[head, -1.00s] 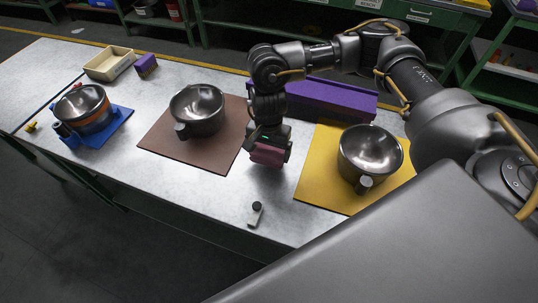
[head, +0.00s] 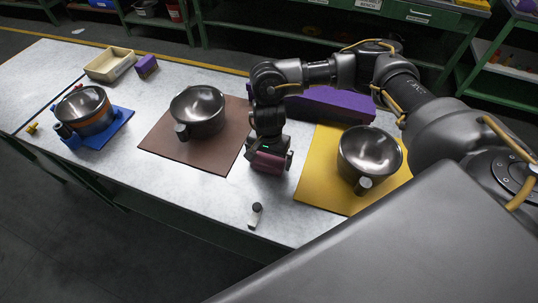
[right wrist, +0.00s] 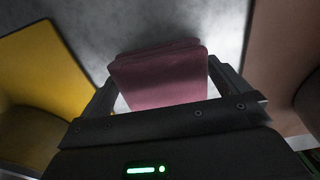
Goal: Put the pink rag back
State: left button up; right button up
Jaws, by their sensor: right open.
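The pink rag (head: 267,163) is a folded dark pink block on the bare table strip between the brown mat and the yellow mat. My right gripper (head: 269,158) points down over it, with its fingers open on either side of the rag. In the right wrist view, the rag (right wrist: 160,78) lies between the two spread fingers (right wrist: 165,95), with a gap visible at least on the right. The gripper body hides part of the rag from the head view. My left gripper is not in view.
Dark pots stand on the brown mat (head: 160,150), yellow mat (head: 318,195) and blue mat (head: 122,118). A long purple box (head: 325,104) lies behind the gripper. A small grey-black item (head: 255,215) is near the front edge. A beige tray (head: 110,64) sits at back left.

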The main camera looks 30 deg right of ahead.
aim_at(269, 157)
jog(key=shift+r+p, duration=0.3)
jog(key=shift+r, duration=0.35)
notch_tip(269, 157, up, 11)
jog(key=b, duration=0.1)
jog(key=shift+b, duration=0.35)
